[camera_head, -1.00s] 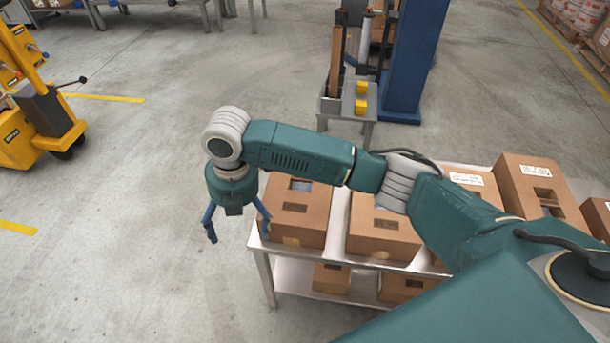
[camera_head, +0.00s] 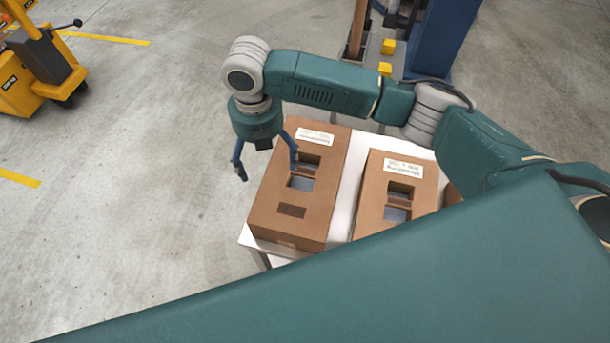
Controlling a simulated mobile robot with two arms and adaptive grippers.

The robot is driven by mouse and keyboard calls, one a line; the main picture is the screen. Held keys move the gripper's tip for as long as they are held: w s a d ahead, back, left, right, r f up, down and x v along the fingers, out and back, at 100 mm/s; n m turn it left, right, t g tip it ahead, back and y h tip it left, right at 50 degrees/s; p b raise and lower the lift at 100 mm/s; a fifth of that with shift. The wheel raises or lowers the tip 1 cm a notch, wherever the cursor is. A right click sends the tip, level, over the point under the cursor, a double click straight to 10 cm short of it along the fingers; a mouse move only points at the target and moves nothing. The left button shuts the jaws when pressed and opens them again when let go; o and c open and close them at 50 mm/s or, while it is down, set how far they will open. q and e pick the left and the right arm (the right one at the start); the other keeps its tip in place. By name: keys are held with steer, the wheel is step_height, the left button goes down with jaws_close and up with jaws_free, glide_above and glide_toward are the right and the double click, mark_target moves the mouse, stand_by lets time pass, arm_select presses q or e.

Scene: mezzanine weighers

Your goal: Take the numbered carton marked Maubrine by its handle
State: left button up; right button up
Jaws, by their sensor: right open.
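Two brown cartons stand side by side on a pale table. The left carton (camera_head: 268,212) has a white label at its far end and cut-outs in its top, with a strip of card between two of them. The right carton (camera_head: 372,212) has a similar label and cut-outs; my arm covers part of its near side. The print on both labels is too small to read surely, so I cannot tell which is Maubrine. My right gripper (camera_head: 268,171) is open and empty above the left carton's left edge, with one finger over the carton. My left gripper is out of view.
The table (camera_head: 348,190) shows between the cartons. A yellow machine (camera_head: 38,70) stands at the upper left. A blue column (camera_head: 443,35) and a stand with yellow blocks (camera_head: 388,47) are behind. The floor left of the table is clear.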

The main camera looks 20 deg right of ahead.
mark_target(270, 176)
step_height(270, 176, down, 2)
steer(key=shift+f, duration=0.1)
steer(key=shift+d+f, duration=0.1)
steer(key=shift+f, duration=0.15)
steer(key=f, duration=0.2)
steer(key=s+f, duration=0.1)
steer(key=f, duration=0.1)
steer(key=shift+f+p, duration=0.15)
steer(key=shift+p, duration=0.2)
steer(key=shift+f, duration=0.25)
steer(key=shift+c, duration=0.5)
steer(key=c, duration=1.3)
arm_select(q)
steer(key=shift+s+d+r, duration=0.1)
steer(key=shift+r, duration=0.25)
arm_select(e)
steer(key=shift+w, duration=0.1)
steer(key=c, duration=0.7)
steer(key=shift+o, duration=0.2)
steer(key=shift+r, duration=0.1)
